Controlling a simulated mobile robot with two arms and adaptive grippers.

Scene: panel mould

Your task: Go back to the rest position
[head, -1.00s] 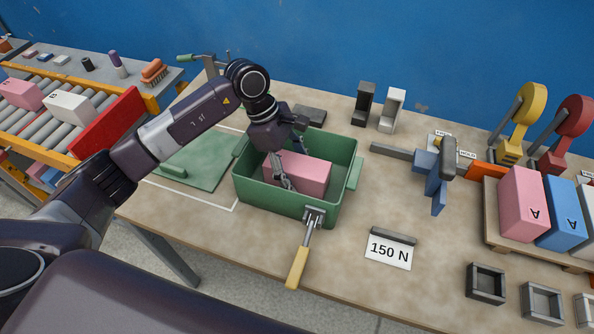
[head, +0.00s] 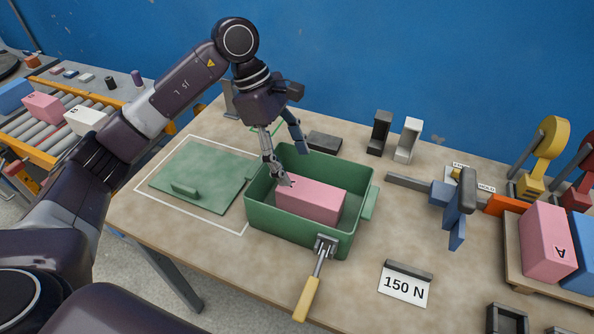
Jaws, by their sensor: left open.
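My left gripper (head: 290,168) is open and above the back left part of a green mould box (head: 300,232). One finger points down near the left end of a pink block (head: 312,200); whether it touches the block is unclear. The other finger is clear of the block, over the box's back side. The block lies inside the open box. A green lid (head: 205,172) with a handle lies flat on the table to the left, inside a white outline. My right gripper does not show.
A yellow-handled clamp (head: 310,290) sticks out from the box front. A blue clamp tool (head: 452,200) and a 150 N sign (head: 405,285) stand to the right. Pink and blue blocks sit on a pallet (head: 560,287). A roller conveyor (head: 55,135) is at the left.

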